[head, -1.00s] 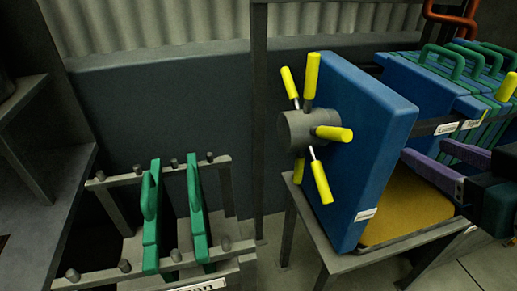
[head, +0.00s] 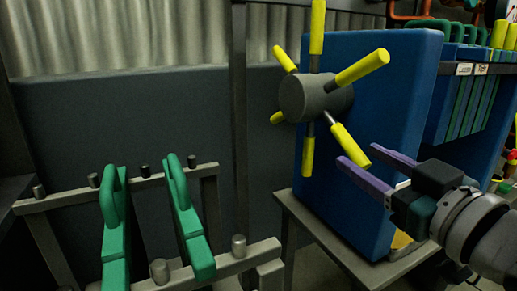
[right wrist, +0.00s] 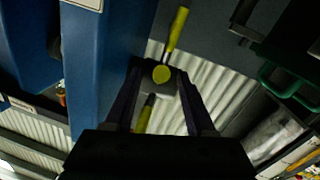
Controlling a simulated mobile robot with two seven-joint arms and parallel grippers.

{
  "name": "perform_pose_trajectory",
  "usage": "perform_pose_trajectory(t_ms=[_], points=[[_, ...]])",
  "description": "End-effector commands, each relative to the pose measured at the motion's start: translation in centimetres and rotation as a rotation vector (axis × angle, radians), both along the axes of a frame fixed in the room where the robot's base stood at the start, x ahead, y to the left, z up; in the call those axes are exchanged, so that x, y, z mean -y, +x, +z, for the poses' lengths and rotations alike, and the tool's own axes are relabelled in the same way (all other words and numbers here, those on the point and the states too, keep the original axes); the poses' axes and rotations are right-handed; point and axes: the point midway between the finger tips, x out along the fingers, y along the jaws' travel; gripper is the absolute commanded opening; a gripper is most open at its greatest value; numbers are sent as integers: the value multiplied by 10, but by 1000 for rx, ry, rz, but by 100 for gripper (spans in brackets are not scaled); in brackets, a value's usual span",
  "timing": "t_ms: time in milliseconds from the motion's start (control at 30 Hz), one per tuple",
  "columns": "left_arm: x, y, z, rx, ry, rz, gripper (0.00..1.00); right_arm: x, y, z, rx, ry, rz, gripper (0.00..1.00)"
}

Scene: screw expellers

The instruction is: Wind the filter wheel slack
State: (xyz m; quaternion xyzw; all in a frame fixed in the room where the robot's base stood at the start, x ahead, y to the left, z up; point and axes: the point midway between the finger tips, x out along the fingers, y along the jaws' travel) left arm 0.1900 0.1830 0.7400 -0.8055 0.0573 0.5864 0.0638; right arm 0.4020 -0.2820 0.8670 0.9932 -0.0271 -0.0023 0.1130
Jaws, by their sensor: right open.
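The filter wheel (head: 306,97) is a grey hub with several yellow-handled spokes, mounted on the face of a blue press block (head: 395,110). One yellow handle (head: 350,145) points down and right, toward my right gripper. My right gripper (head: 355,157) has purple fingers spread apart and empty, just below and right of the wheel in the head view. In the right wrist view, a yellow handle end (right wrist: 161,74) shows between the fingertips; I cannot tell whether it touches them. My left gripper is not in view.
Green handled plates (head: 190,225) stand in a grey rack at the lower left. A grey post (head: 239,130) rises left of the wheel. More green plates and labels (head: 473,69) are at the right, behind my right arm.

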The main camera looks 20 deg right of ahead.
Motion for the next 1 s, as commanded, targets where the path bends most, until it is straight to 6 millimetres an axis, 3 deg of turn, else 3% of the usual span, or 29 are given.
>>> perform_pose_trajectory(t_ms=[100, 300, 700, 1000], points=[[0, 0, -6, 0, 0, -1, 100, 1, 23, -1, 4, -2, 1, 55], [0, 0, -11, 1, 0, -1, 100, 3, 49, -1, 0, -1, 0, 55], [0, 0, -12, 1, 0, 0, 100, 3, 58, 0, -2, -1, 0, 55], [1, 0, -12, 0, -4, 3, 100, 3, 57, -1, -2, 0, 0, 24]])
